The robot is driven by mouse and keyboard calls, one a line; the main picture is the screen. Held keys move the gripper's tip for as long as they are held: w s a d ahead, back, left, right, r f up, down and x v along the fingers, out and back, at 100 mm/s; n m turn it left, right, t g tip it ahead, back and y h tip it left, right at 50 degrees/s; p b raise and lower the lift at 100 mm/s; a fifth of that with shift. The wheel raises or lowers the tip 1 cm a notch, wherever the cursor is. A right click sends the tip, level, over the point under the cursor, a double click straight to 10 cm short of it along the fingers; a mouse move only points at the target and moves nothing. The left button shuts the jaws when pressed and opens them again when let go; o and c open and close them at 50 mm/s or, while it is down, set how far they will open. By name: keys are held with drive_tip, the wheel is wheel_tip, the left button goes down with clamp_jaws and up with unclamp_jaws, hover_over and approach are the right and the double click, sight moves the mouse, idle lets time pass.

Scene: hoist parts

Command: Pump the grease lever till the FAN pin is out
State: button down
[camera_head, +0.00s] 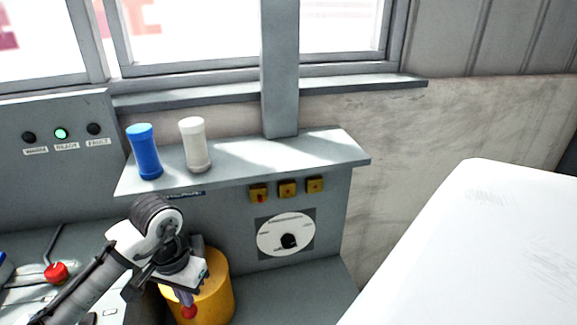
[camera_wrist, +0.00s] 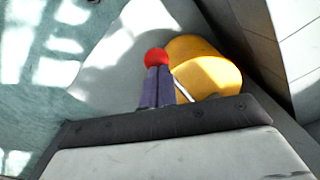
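The yellow grease pump drum (camera_head: 219,298) stands on the low counter. A red knob (camera_head: 188,313), apparently the grease lever's end, shows in front of it. In the wrist view the red knob (camera_wrist: 156,57) lies at my fingertips beside the yellow drum (camera_wrist: 207,75). My gripper (camera_head: 187,298) points down at the knob; its purple fingers (camera_wrist: 155,90) look closed together, with the knob at their tips rather than between them. Whether they touch it, I cannot tell. Three small yellow blocks (camera_head: 287,188) sit under the shelf, the left one with a red mark. No FAN label is readable.
A blue cylinder (camera_head: 145,152) and a white cylinder (camera_head: 195,145) stand on the shelf (camera_head: 265,160) above. A round dial (camera_head: 286,235) is on the panel. Another red-knobbed lever (camera_head: 56,272) is at left. A white surface (camera_head: 480,250) fills the right.

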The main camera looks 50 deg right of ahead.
wheel_tip(320, 180, up, 8)
drive_tip(key=p, duration=0.7)
drive_tip(key=shift+s+a+p, duration=0.25)
drive_tip(key=shift+s+p, duration=0.1)
drive_tip(key=shift+w+d+f+b, duration=0.2)
drive_tip(key=shift+f+b, duration=1.15)
drive_tip(key=shift+f, duration=0.7)
drive_tip(key=shift+w+d+f+b, duration=0.1)
drive_tip(key=shift+w+f+b, duration=0.05)
drive_tip(key=shift+f+b, duration=1.55)
drive_tip(key=shift+f+p, duration=0.3)
drive_tip(key=shift+p, duration=0.1)
wheel_tip(320, 180, up, 8)
drive_tip(key=p, duration=0.8)
drive_tip(key=shift+s+a, duration=0.3)
drive_tip(key=shift+s, duration=0.05)
drive_tip(key=shift+r, duration=0.1)
